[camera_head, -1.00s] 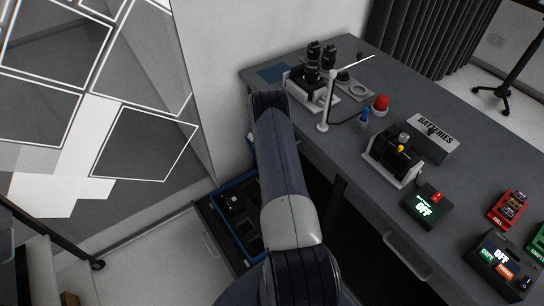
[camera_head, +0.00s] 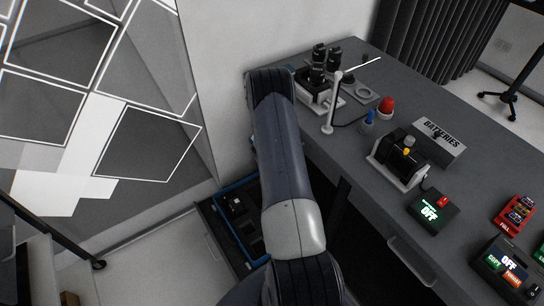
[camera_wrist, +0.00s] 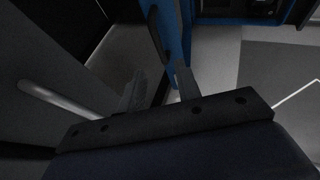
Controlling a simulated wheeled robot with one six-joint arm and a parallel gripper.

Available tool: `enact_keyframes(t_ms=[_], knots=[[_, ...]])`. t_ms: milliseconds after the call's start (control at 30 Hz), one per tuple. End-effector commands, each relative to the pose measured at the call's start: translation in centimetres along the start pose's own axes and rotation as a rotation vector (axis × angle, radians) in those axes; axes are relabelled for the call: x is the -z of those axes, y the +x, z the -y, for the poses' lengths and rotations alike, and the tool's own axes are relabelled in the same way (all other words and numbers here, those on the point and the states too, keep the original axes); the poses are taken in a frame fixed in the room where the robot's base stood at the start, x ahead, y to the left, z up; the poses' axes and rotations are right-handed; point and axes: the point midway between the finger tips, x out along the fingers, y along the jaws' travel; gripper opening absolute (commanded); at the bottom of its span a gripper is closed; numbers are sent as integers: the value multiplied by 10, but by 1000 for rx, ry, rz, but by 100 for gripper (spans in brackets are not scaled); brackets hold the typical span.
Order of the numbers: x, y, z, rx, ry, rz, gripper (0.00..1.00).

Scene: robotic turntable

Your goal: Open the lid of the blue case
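The blue case (camera_head: 236,184) lies low beside the desk, partly hidden by my arm. Its dark interior with small items shows, so it looks open on the visible side. In the wrist view, the blue case (camera_wrist: 240,20) is at the top. A blue panel with a black handle (camera_wrist: 156,34), which looks like the lid, stands left of it. My gripper (camera_wrist: 160,70) points toward this panel with its two fingers apart. The panel's near end shows around the gap between the fingers; I cannot tell whether they touch it. The gripper is hidden in the head view.
The grey desk (camera_head: 350,150) is on the right, with a microscope, a battery holder (camera_head: 398,160), a box marked BATTERIES (camera_head: 438,140) and several control boxes. A drawer handle (camera_head: 410,262) sticks out at its front. A wall panel and pale floor are on the left.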

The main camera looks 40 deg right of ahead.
Motion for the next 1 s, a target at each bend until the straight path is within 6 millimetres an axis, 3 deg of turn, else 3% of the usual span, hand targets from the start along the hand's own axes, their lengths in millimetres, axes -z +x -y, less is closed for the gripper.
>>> enact_keyframes(t_ms=[233, 600, 667, 833, 1000], knots=[[0, -27, 0, 1, -1, -1, 32], [0, -32, 0, 1, 0, 0, 32], [0, -31, 0, 0, 0, 0, 28], [0, -15, 7, -48, 37, -5, 14], [2, 17, 21, -185, 148, -26, 0]])
